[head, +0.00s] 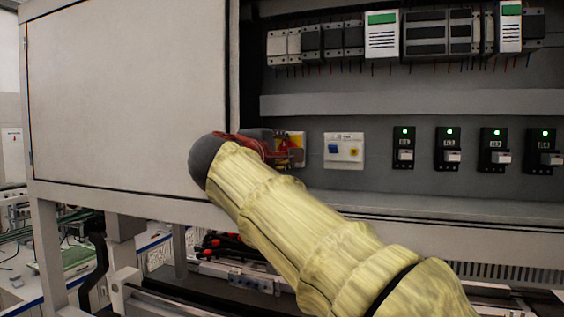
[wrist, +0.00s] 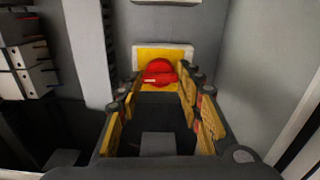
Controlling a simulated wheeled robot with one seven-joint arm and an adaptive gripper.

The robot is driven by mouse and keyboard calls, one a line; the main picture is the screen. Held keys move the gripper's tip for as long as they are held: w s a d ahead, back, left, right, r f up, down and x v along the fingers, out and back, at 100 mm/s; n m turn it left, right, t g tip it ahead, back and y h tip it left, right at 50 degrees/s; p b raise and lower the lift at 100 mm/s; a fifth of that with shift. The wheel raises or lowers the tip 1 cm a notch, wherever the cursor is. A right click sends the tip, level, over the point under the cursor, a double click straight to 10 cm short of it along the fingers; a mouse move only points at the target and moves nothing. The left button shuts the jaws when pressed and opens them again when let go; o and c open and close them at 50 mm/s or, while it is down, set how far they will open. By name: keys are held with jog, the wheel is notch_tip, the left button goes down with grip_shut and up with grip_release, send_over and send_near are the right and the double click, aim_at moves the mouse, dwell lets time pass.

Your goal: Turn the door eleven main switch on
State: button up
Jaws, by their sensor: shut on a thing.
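The main switch is a red rotary knob (wrist: 161,73) on a yellow plate (wrist: 180,53), fixed to the grey back wall of the cabinet. In the wrist view my gripper (wrist: 160,82) points straight at it, with its two fingers on either side of the red knob, shut on it. In the head view my gripper (head: 290,152) is at the left end of the cabinet's lower row, in front of the yellow plate (head: 298,139). My arm and gripper hide most of the switch there. The knob's exact angle is hard to tell.
A large grey door panel (head: 125,95) stands close on the left. A ledge (head: 450,223) runs below.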

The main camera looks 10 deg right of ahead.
jog(key=shift+f+m+b, duration=0.1)
jog(key=shift+m+b, duration=0.3)
jog(key=shift+m, duration=0.1)
jog(key=o, duration=1.2)
jog(key=shift+c, duration=0.2)
jog(key=shift+s, duration=0.1)
jog(key=v, duration=1.2)
